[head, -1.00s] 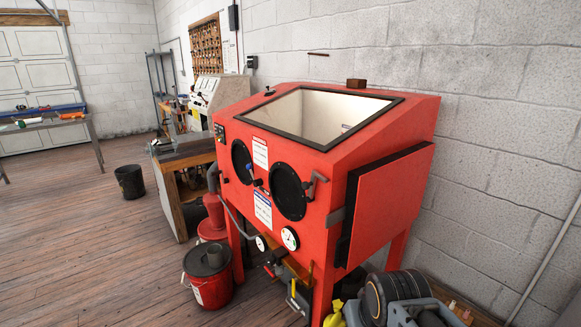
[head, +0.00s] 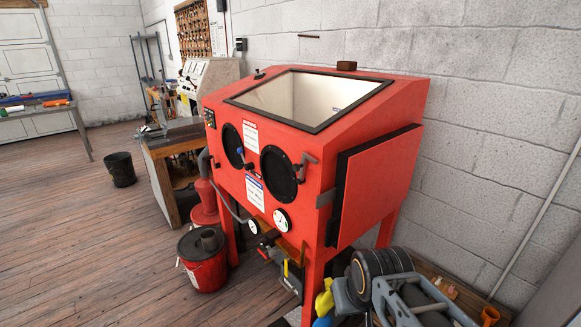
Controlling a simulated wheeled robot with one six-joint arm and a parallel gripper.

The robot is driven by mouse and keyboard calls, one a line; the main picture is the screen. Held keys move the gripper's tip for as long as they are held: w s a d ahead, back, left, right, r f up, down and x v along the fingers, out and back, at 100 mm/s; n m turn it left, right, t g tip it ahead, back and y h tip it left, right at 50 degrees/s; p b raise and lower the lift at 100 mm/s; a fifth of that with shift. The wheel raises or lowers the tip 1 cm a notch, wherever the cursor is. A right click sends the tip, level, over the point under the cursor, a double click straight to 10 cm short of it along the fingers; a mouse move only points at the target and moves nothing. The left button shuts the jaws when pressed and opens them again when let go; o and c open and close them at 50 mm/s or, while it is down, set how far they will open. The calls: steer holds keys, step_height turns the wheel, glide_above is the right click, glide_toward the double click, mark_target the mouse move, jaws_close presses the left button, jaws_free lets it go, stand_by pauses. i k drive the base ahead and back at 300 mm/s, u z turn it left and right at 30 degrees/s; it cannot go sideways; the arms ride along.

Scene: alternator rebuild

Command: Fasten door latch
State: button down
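The red blasting cabinet (head: 300,140) stands against the block wall. Its side door (head: 378,185) is a flat red panel with a thick black edge on the cabinet's right side. It stands out from the side wall; I cannot tell whether it is fully closed. A small grey bracket (head: 325,198) sits at the front corner beside the door edge. A grey bent lever (head: 306,163) is on the front near the right glove port. I cannot tell which of these is the latch or whether it is fastened. My gripper is not in view.
Grey and black equipment (head: 408,298) stands close by at the lower right, below the door. A red bucket (head: 203,262) stands front left of the cabinet, and a black bin (head: 121,169) is farther left.

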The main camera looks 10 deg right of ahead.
mark_target(301, 167)
steer(key=k, duration=0.65)
steer(key=u, duration=0.45)
steer(key=i, duration=0.45)
steer(key=u, duration=1.3)
steer(key=i, duration=1.55)
steer(key=z, duration=0.95)
steer(key=i, duration=0.75)
steer(key=z, duration=0.9)
